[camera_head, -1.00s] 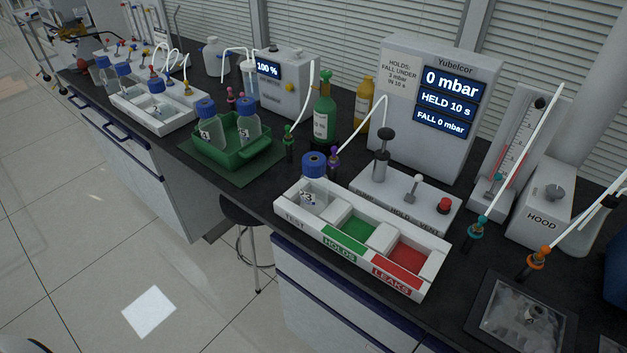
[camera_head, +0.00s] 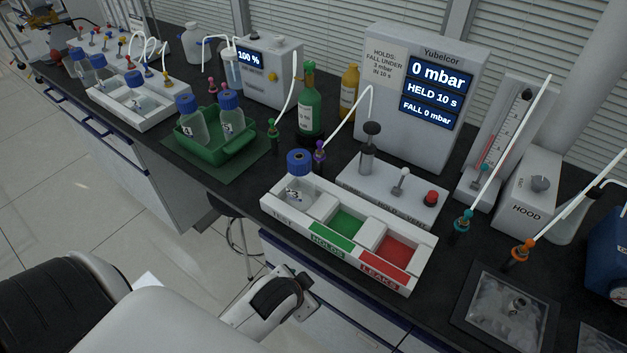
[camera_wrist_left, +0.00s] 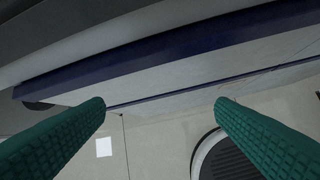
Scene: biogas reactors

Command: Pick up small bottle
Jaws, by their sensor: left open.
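A small clear bottle with a blue cap (camera_head: 299,163) stands upright in the TEST compartment of the white three-part tray (camera_head: 345,262). Two similar blue-capped bottles (camera_head: 189,122) (camera_head: 231,115) stand in the green tray (camera_head: 215,157), and several more are at the white rack (camera_head: 140,122) on the left. Which one the task means cannot be told. My left arm reaches in from the lower left, its wrist low in front of the bench edge. My left gripper (camera_wrist_left: 160,103) shows two green ribbed fingers, apart and empty, with bench front and floor beyond. My right gripper is out of view.
The HOLDS and LEAKS compartments look empty. Behind the tray are a pump unit with a lever and red knob (camera_head: 431,197), a purple-collared tube (camera_head: 319,155) close to the bottle, and a display box (camera_head: 415,100). A green bottle (camera_head: 310,105) stands further back.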

